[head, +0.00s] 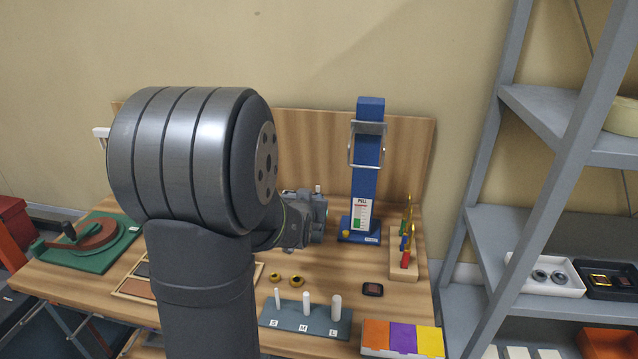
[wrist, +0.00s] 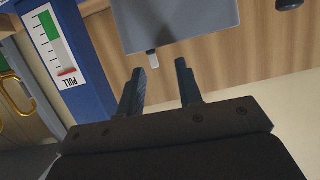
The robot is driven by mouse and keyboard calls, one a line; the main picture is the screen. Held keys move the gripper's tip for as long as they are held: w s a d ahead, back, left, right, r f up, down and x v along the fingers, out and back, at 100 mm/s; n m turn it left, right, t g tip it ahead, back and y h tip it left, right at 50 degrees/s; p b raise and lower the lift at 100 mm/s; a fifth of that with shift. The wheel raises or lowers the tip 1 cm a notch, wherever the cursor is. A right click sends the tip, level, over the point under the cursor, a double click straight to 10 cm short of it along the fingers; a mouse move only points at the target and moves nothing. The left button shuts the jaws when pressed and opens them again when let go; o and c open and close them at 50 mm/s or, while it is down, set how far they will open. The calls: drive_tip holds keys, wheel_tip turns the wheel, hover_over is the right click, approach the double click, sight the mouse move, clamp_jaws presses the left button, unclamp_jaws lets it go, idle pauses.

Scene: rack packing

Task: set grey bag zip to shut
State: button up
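No thing in the head view is plainly a grey bag; my arm hides much of the left and middle of the bench. In the wrist view a smooth grey body (wrist: 185,22) shows at the top, cut off by the frame edge. I cannot tell for sure that it is the bag. A small pale tab (wrist: 153,62) sticks out from its lower edge, close to my fingertips. My gripper (wrist: 161,72) is open, with nothing seen held between its two dark fingers. In the head view my gripper (head: 319,212) is left of the blue stand.
The blue stand (head: 366,180) with its PULL gauge rises beside my gripper. A rack with coloured, gold-topped items (head: 406,245) stands right of it. A peg block (head: 305,318), a coloured box (head: 403,338) and two yellow rings (head: 285,280) lie in front. Grey shelving (head: 545,240) stands right.

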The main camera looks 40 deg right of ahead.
sight(318, 186)
drive_tip(key=s+a+t+h, duration=0.2)
drive_tip(key=s+a+h, duration=0.1)
drive_tip(key=s+a, duration=0.3)
drive_tip(key=x, duration=1.7)
drive_tip(key=shift+s+d, duration=0.1)
drive_tip(key=shift+d, duration=0.4)
clamp_jaws()
